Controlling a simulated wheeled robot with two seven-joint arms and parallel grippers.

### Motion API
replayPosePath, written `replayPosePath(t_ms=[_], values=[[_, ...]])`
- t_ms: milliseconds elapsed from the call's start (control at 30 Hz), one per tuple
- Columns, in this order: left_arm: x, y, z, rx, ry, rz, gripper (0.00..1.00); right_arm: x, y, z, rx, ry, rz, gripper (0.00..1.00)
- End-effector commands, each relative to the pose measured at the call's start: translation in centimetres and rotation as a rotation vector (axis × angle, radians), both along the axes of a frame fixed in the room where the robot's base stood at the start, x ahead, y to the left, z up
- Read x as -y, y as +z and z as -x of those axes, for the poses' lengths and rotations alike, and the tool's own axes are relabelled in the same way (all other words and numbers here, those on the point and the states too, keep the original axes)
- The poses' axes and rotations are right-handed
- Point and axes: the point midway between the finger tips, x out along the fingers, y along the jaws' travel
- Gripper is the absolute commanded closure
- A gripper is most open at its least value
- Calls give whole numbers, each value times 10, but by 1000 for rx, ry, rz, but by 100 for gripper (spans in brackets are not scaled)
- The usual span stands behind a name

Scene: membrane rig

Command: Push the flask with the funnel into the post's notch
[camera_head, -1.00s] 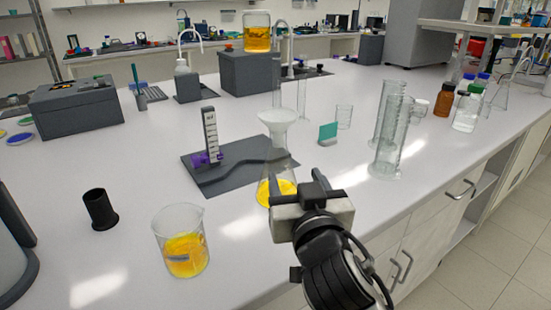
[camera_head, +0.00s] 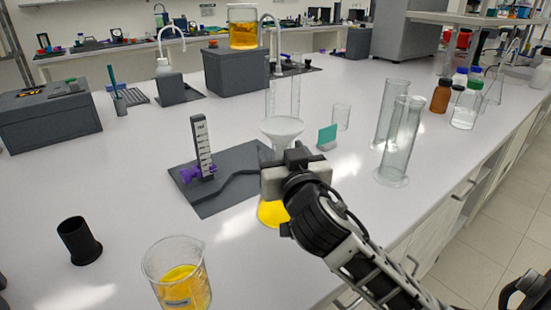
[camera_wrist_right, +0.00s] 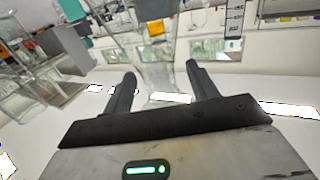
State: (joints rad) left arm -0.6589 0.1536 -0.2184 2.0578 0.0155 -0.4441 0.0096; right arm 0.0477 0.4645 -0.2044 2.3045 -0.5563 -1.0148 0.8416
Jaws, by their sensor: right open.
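The flask (camera_head: 271,213) holds yellow liquid and stands upright on the bench at the front right corner of the dark base plate. A clear funnel (camera_head: 282,129) sits in its top. The upright post (camera_head: 202,147) with its scale and purple clamp (camera_head: 197,174) stands on the plate, left of and apart from the flask. My right gripper (camera_head: 293,158) is open at the flask's neck, hiding part of it. In the right wrist view the two fingers (camera_wrist_right: 160,88) are spread, with clear glass (camera_wrist_right: 158,72) showing between them; contact cannot be told. My left gripper is not in view.
A beaker of yellow liquid (camera_head: 178,280) and a black cup (camera_head: 79,241) stand at front left. Tall glass cylinders (camera_head: 400,145) stand to the right. A teal-topped block (camera_head: 327,138) is behind my right gripper. The base plate (camera_head: 225,198) is otherwise mostly bare.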

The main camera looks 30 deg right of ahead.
Motion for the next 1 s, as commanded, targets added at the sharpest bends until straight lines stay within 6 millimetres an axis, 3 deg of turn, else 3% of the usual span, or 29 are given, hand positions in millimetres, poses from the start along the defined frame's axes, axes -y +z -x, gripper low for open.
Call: replayPosePath(t_ms=[400,433,633,1000], values=[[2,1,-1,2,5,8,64,5,0,-3,0,-5,-1,42],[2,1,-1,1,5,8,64,5,0,-3,0,-5,-1,44],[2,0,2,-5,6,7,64,5,0,-2,0,-4,-1,98],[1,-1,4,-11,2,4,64,3,1,-16,2,-4,-3,99]])
